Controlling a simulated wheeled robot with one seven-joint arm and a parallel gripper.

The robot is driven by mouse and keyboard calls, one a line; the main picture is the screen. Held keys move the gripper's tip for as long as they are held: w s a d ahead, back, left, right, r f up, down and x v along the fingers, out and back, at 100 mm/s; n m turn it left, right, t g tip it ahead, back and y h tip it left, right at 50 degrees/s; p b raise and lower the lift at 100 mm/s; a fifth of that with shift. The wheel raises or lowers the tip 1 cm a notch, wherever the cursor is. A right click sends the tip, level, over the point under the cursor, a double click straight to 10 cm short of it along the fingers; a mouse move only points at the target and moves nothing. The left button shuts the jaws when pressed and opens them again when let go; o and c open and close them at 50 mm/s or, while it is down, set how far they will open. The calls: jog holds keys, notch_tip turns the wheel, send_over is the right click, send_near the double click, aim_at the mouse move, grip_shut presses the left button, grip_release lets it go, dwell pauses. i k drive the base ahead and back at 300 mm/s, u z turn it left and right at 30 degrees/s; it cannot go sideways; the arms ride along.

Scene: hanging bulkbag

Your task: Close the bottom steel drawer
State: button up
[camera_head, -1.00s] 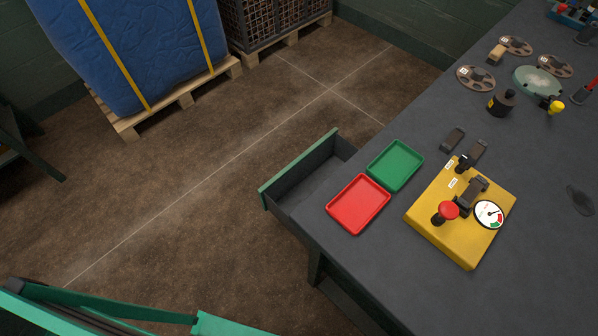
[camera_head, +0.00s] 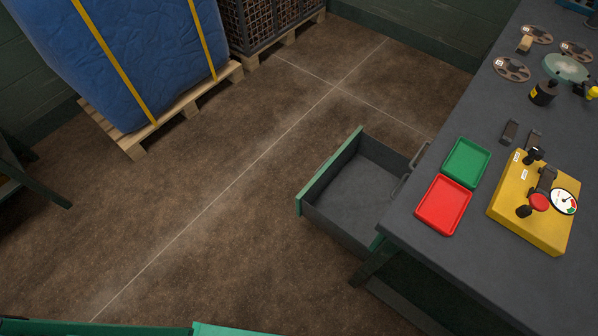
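The open drawer (camera_head: 350,196) sticks out to the left from under the grey workbench (camera_head: 430,260). Its green front panel (camera_head: 329,171) faces left over the floor. Its dark grey inside looks empty. Dark bar handles (camera_head: 419,157) show at the bench's left edge, just above the drawer. The bench top hides the rear of the drawer and whatever lies below it. My gripper is not in view, and nothing is seen touching the drawer.
A red tray (camera_head: 443,205), a green tray (camera_head: 466,162) and a yellow control box (camera_head: 530,205) sit on the bench. A blue strapped load (camera_head: 120,55) stands on a pallet at upper left. The floor left of the drawer is clear. Green parts (camera_head: 100,328) cross the bottom left.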

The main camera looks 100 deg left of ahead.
aim_at(346, 197)
jog(key=z, duration=0.05)
jog(key=k, duration=1.55)
jog(key=u, duration=1.95)
jog(key=i, duration=1)
jog(key=u, duration=0.3)
jog(key=k, duration=0.15)
jog(key=u, duration=0.05)
